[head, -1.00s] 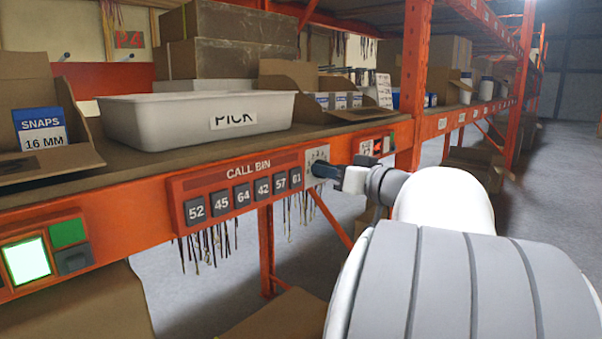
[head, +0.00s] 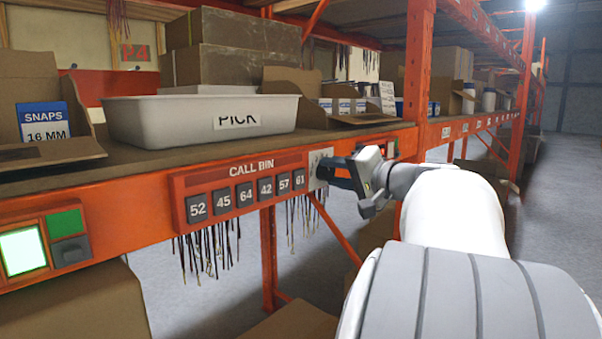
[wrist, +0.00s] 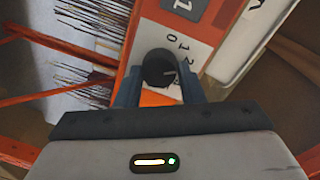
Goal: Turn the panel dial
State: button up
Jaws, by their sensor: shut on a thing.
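The panel dial is a dark round knob (wrist: 158,68) on a white plate with printed numbers, seen in the wrist view. My gripper (wrist: 160,88) is shut on the dial, with one blue-grey finger at each side of it. In the head view my gripper (head: 330,172) reaches the white dial plate (head: 317,160) at the right end of the red CALL BIN panel (head: 235,168). The knob itself is hidden by my fingers in the head view.
The panel is on the orange shelf beam (head: 120,237), with several numbered buttons left of the dial. A white PICK bin (head: 170,121) and cardboard boxes (head: 242,65) stand on the shelf above. Loose wires (head: 207,252) hang below. An orange upright (head: 418,75) stands to the right.

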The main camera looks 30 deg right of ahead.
jog(key=m+p, duration=0.1)
jog(key=m, duration=0.2)
jog(key=m+p, duration=0.1)
jog(key=m, duration=0.2)
jog(key=shift+d+r+g+y, duration=0.1)
jog(key=shift+g+y, duration=0.2)
jog(key=shift+y, duration=0.1)
jog(key=m+p, duration=0.2)
jog(key=m, duration=0.1)
jog(key=shift+m+y+p, duration=0.3)
jog(key=shift+m+p, duration=0.8)
jog(key=shift+m, duration=0.3)
jog(key=shift+f, duration=0.2)
jog(key=o, duration=1)
jog(key=v, duration=0.7)
jog(key=shift+s+d, duration=0.25)
jog(key=shift+s, duration=0.1)
